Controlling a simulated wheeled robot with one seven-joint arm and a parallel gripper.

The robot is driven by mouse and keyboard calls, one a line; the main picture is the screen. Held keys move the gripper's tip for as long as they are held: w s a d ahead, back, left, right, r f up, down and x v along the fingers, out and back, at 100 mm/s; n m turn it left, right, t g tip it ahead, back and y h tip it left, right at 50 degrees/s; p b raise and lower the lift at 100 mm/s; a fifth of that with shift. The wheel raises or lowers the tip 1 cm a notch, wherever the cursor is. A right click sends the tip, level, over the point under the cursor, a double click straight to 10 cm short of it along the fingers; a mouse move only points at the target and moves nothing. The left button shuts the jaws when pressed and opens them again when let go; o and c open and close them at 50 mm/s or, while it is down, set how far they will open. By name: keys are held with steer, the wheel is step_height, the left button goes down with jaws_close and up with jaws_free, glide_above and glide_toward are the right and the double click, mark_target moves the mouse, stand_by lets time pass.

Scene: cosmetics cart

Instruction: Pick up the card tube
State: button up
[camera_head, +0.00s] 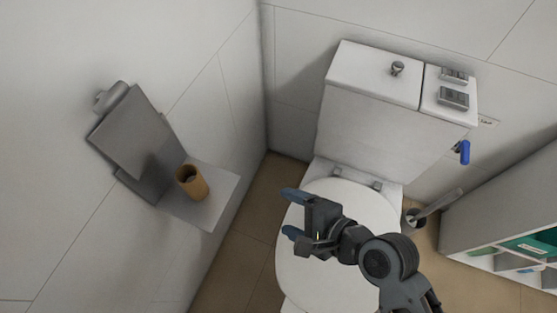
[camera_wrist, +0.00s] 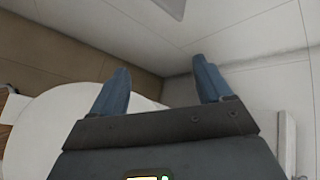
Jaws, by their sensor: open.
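The card tube (camera_head: 191,182) is a short brown cylinder with an open top. It stands upright on a small white shelf (camera_head: 222,194) on the left wall in the head view. My gripper (camera_head: 289,213) is over the toilet, to the right of the tube and apart from it, with its fingers towards the left. Its two blue fingers are apart with nothing between them. The wrist view shows the open fingers (camera_wrist: 160,90) too. I cannot make out the tube in the wrist view.
A grey metal paper holder (camera_head: 137,135) hangs on the wall just behind and left of the tube. The toilet (camera_head: 370,135) stands at the centre, with a toilet brush (camera_head: 420,214) beside it. A white shelf unit (camera_head: 500,215) is at the right. Free air lies between my gripper and the small shelf.

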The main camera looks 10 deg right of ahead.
steer(key=w+a+r+m+g+y, duration=0.2)
steer(key=w+a, duration=0.3)
steer(key=a, duration=0.1)
steer(key=m+g+y, duration=0.2)
steer(key=g, duration=0.2)
glide_toward(194, 174)
step_height(194, 174, up, 2)
steer(key=s, duration=0.2)
steer(key=shift+a+r+b+x, duration=0.1)
steer(key=shift+r+b+x, duration=0.1)
steer(key=shift+x, duration=1.1)
steer(key=shift+a+r+b+x, duration=0.1)
steer(key=shift+r+x, duration=0.05)
steer(key=shift+x, duration=1.15)
steer(key=shift+a+r+b+x, duration=0.15)
steer(key=shift+r+x, duration=0.05)
steer(key=shift+x, duration=1.1)
steer(key=shift+c, duration=0.3)
steer(key=c, duration=1)
